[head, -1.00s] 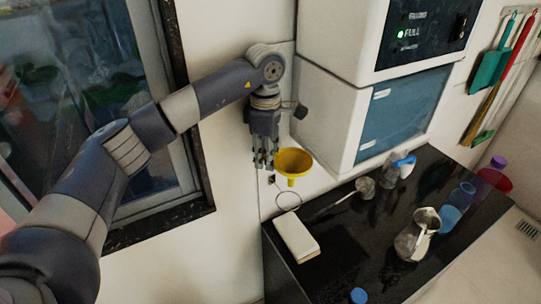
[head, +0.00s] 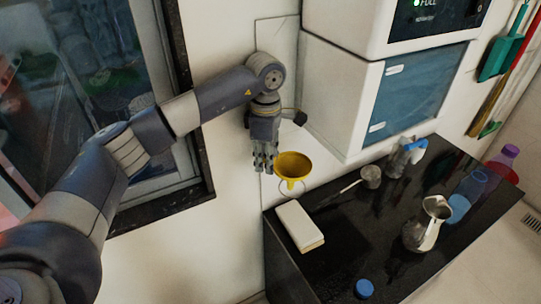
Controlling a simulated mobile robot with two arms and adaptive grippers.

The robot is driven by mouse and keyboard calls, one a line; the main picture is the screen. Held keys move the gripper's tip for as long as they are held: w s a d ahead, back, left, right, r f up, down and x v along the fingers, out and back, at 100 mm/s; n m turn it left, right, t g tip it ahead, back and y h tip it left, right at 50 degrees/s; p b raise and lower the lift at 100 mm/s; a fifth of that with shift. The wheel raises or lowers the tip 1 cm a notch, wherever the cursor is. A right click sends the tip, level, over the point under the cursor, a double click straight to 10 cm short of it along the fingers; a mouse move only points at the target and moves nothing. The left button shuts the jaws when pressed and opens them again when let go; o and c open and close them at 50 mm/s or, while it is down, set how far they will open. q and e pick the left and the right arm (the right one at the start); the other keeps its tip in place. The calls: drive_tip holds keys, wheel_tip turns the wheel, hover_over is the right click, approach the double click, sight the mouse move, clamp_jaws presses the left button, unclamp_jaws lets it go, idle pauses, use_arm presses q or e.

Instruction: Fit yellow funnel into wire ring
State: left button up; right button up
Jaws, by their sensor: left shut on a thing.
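The yellow funnel (head: 298,164) is upright with its wide mouth facing up. My left gripper (head: 265,164) points down at the funnel's left side and is shut on its rim. The thin wire ring (head: 280,189) shows just below the bowl, at the height of the spout in the picture. The spout overlaps the ring in this view; I cannot tell whether it is inside the ring or only above it. My right gripper is not in view.
A white block (head: 298,226) lies on the black counter (head: 350,240) near the ring. A white dispenser (head: 345,90) rises behind.

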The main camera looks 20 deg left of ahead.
use_arm(q)
drive_tip(key=shift+f, duration=0.5)
drive_tip(key=f+b, duration=0.1)
drive_tip(key=f, duration=0.1)
drive_tip(key=w+f+b, duration=0.1)
drive_tip(key=b, duration=0.1)
drive_tip(key=shift+d+f, duration=0.1)
drive_tip(key=shift+f, duration=0.3)
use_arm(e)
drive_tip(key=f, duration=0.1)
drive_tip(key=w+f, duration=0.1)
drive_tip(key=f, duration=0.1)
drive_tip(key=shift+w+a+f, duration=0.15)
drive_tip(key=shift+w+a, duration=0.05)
use_arm(q)
drive_tip(key=shift+s+r, duration=0.1)
drive_tip(key=shift+s, duration=0.1)
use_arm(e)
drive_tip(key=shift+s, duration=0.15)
use_arm(q)
drive_tip(key=o, duration=1)
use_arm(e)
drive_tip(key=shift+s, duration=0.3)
